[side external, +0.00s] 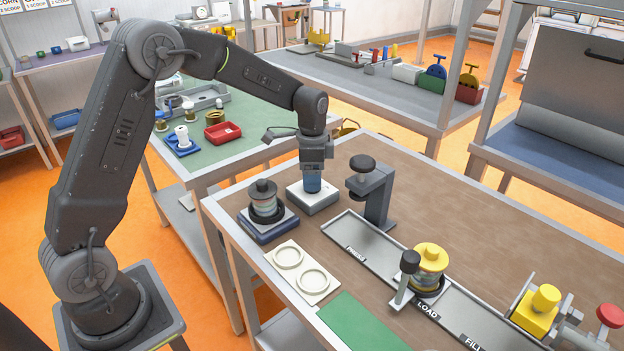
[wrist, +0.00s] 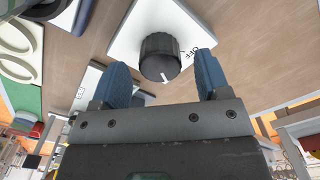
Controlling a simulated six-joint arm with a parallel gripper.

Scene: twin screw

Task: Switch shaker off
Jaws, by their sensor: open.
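A white control box (side external: 318,203) stands on the brown bench beside the shaker. In the wrist view the box (wrist: 135,30) carries a round black knob (wrist: 159,56) with a white pointer mark; "OFF" is printed to its right, and the mark does not line up with it. My gripper (side external: 312,185) is right above the box, its blue fingers hiding the knob in the side view. In the wrist view my gripper (wrist: 161,66) is open, one finger on each side of the knob; contact cannot be told. The shaker (side external: 268,225) has a blue base bearing a dark-lidded jar (side external: 266,202).
A dark clamp-like stand (side external: 374,190) is close to the right of the box. A cream plate with two rings (side external: 303,272) lies in front. A grey track (side external: 366,243) with a yellow-lidded jar (side external: 430,262) runs to the right. The bench behind is clear.

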